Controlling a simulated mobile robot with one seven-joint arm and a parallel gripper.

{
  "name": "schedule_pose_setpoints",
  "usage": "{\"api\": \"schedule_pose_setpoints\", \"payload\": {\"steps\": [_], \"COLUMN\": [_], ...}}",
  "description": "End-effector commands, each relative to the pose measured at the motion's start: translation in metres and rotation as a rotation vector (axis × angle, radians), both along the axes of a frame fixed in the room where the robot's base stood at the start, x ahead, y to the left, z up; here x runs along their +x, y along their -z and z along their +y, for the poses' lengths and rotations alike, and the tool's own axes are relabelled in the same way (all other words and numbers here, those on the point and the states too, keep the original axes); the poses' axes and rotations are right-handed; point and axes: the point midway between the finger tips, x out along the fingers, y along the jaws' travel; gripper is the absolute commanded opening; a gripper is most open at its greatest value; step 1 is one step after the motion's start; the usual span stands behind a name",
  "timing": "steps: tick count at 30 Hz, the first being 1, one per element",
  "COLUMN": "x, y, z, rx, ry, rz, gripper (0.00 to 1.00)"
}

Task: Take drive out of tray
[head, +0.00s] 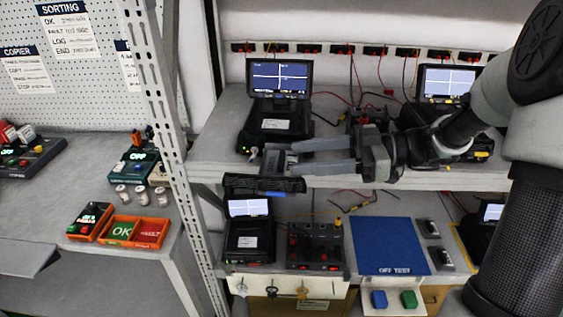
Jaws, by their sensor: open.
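My gripper (290,158) reaches in from the right over the front edge of the upper shelf. Its two grey fingers point left and are apart. A small dark grey block (274,160), possibly the drive, shows at the fingertips; I cannot tell whether they touch it. Just below it, a dark tray-like bar (268,186) hangs out at the shelf's front edge. Behind them stands a black test unit (275,124) with a lit screen (279,77). How the block sits in the tray is hidden by the fingers.
A second screen unit (448,82) stands behind my arm. The lower shelf holds a small screen unit (250,240), a black device with red parts (315,248) and a blue mat (391,246). A perforated metal upright (170,120) stands left. Orange bins (150,233) are on the left bench.

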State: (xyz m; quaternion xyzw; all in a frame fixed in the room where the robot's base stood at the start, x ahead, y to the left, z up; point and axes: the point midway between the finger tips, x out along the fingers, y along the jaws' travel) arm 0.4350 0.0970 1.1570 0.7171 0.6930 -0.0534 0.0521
Motion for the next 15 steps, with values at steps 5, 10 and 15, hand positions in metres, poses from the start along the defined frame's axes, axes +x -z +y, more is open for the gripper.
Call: {"api": "schedule_pose_setpoints", "payload": {"steps": [5, 10, 15], "x": [0.001, 0.001, 0.001], "y": [0.002, 0.003, 0.003], "z": [0.023, 0.025, 0.025], "rx": [0.0, -0.001, -0.001], "ry": [-0.001, 0.0, 0.0], "rz": [0.001, 0.001, 0.001], "gripper": [0.49, 0.49, 0.28]}}
